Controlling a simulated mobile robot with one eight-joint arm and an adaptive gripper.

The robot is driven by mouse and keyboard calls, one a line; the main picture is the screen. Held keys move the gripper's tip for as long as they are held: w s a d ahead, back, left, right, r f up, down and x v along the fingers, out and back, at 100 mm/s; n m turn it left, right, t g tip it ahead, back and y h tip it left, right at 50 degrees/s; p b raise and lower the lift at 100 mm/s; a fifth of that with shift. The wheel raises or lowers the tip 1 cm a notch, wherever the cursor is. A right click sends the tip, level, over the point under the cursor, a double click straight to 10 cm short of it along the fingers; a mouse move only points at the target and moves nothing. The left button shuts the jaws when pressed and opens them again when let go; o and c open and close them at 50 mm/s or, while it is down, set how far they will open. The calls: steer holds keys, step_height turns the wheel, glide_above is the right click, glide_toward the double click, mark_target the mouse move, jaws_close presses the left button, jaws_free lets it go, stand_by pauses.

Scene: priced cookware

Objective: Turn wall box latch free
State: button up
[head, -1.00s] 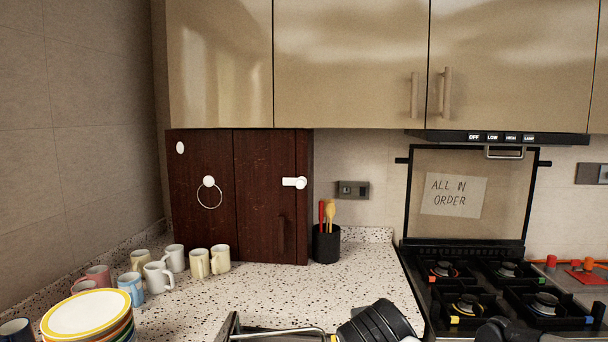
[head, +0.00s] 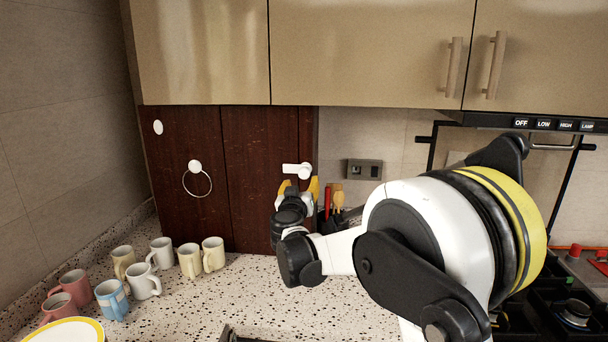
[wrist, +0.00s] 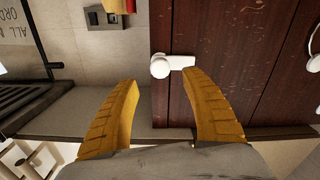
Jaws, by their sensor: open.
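The wall box (head: 247,150) is a dark brown wooden cabinet on the counter under the upper cupboards. Its white latch (head: 297,170) lies roughly horizontal across the gap between door and right frame, round end to the right. In the wrist view the latch (wrist: 171,64) shows just beyond the fingertips, upside down with its round end on the left. My gripper (head: 299,184) has yellow fingers and is just below the latch. In the wrist view my gripper (wrist: 164,82) is open and empty, its fingers apart, with the latch between and beyond them, seemingly not touching.
A white ring handle (head: 197,180) hangs on the door's left part. Several mugs (head: 142,279) stand at the left. A wall socket (head: 363,169) is to the right. The counter's middle is free.

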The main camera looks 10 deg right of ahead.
mark_target(304, 175)
steer(key=b+x, duration=0.1)
steer(key=x, duration=0.6)
steer(key=shift+w+d+f, duration=0.1)
steer(key=shift+w+f, duration=0.05)
steer(key=shift+w, duration=0.15)
jaws_close()
